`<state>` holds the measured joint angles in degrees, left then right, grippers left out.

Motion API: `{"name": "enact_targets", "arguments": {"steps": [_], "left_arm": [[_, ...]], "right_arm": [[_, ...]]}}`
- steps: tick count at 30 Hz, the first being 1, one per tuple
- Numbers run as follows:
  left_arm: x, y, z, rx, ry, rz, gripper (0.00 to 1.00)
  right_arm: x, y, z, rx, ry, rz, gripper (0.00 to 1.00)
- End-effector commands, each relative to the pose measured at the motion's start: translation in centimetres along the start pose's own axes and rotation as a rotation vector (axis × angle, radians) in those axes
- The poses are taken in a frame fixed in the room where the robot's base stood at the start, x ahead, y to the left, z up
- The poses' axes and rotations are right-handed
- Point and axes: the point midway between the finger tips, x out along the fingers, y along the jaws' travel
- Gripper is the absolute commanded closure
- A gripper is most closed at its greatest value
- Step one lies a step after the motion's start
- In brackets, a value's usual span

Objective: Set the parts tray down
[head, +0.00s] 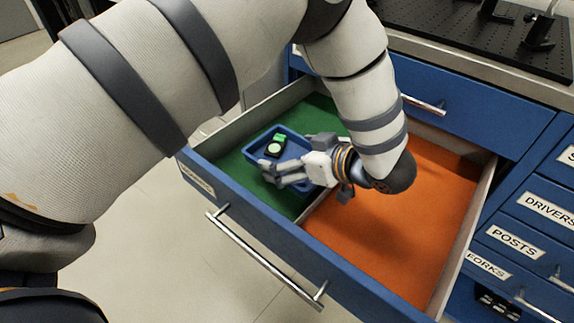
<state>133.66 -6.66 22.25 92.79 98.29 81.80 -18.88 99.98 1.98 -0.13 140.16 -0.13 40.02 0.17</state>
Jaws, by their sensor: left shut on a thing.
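The parts tray (256,147) is a small blue open tray in the green left compartment of an open blue drawer (345,271). The fingers and wrist hide the tray's near right part. I cannot tell whether the tray's underside touches the green floor. My right gripper is not in view.
A divider separates the green compartment floor (228,163) from the empty orange one (420,215). Blue labelled drawers (522,235) stand at the right, one slightly open. A black perforated board (470,30) with posts lies on the bench above. My left arm crosses over the drawer.

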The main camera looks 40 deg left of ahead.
Motion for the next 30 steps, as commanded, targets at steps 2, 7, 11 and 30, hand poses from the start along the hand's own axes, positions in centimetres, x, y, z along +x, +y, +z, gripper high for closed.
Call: {"name": "enact_targets", "arguments": {"steps": [2, 7, 11, 30], "left_arm": [[0.7, 0.0, 0.3, 0.0, 0.0, 0.001, 0.37], [2.7, -0.1, 2.6, 0.004, 0.0, -0.001, 0.37], [3.2, -0.1, 3.4, -0.001, 0.001, 0.001, 0.37], [3.2, 0.0, 3.5, -0.003, 0.0, 0.002, 0.0]], "right_arm": [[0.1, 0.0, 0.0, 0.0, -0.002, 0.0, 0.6], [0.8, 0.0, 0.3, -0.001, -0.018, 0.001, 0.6], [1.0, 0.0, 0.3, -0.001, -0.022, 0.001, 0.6], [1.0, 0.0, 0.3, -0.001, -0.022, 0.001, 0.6]]}}
